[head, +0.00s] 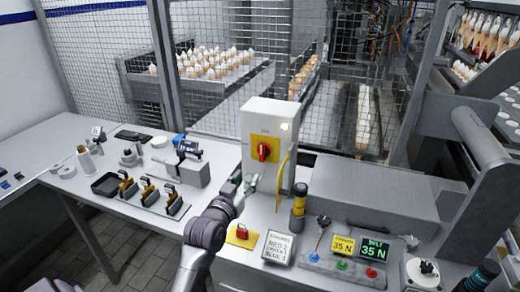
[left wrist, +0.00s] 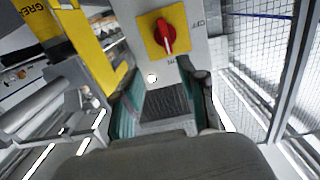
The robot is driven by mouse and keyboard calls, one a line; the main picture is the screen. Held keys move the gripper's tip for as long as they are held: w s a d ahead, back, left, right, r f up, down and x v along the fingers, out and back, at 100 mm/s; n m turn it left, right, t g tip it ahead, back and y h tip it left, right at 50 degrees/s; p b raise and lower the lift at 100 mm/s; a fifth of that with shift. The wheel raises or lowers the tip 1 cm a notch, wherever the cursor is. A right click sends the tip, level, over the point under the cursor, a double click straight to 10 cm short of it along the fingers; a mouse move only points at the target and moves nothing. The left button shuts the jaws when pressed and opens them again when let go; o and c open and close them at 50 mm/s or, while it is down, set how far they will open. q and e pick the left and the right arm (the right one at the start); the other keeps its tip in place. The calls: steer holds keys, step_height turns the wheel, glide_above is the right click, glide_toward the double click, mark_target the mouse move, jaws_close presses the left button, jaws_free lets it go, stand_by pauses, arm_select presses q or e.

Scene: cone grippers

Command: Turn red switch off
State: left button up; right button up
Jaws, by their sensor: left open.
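The red rotary switch (head: 263,151) sits on a yellow plate on the front of a white box (head: 283,118). Its handle looks roughly upright in the head view. The left wrist view shows the red switch (left wrist: 165,35) large, with a white mark on its handle and small, hard-to-read labels on the box. My left gripper (head: 248,184) is just below and in front of the switch, apart from it. In the left wrist view its fingers (left wrist: 166,98) are spread with nothing between them. My right gripper is not in view.
A yellow strip (head: 283,180) hangs beside the switch. Black-and-yellow clamps (head: 148,190) stand left. Wire mesh (head: 230,45) closes off the back.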

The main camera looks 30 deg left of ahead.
mark_target(261, 148)
arm_select(q)
steer(key=shift+y, duration=0.4)
steer(key=x, duration=0.4)
steer(key=r+p+x, duration=0.1)
steer(key=x, duration=0.9)
steer(key=shift+w+a+r+p, duration=0.1)
steer(key=shift+a+r+p, duration=0.25)
steer(key=shift+p, duration=0.05)
jaws_close()
